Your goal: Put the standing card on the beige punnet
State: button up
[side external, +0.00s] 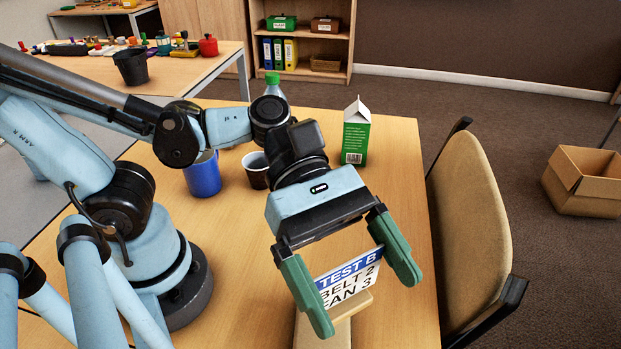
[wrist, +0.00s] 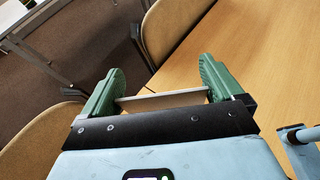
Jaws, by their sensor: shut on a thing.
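The standing card (side external: 349,281) is white with a blue band reading TEST B and black lettering below. My gripper (side external: 368,303) is shut on it, with one green finger at each side edge. In the wrist view, a thin pale strip (wrist: 162,100), apparently the card seen nearly edge-on, spans between the fingers of my gripper (wrist: 161,70). I cannot make out a beige punnet in either view.
A blue cup (side external: 203,176), a dark cup (side external: 256,172), a green-capped bottle (side external: 273,86) and a green-white carton (side external: 356,136) stand on the wooden table (side external: 395,160). A tan chair (side external: 470,220) is close at the right edge. Bare tabletop lies between carton and gripper.

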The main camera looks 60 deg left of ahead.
aim_at(355, 290)
jog(key=s+m+g+y, duration=0.1)
jog(key=s+m+g, duration=0.3)
jog(key=s, duration=0.6)
jog(key=shift+w+a+f, duration=0.25)
jog(key=shift+w+f, duration=0.75)
jog(key=shift+w, duration=0.95)
jog(key=shift+w+a+f, duration=0.2)
jog(key=shift+w+f, duration=0.8)
jog(key=shift+w, duration=0.9)
jog(key=shift+w+a+f, duration=0.25)
jog(key=shift+w+f, duration=0.75)
jog(key=shift+w, duration=0.95)
jog(key=shift+f, duration=2)
jog(key=o, duration=0.7)
jog(key=shift+c, duration=0.2)
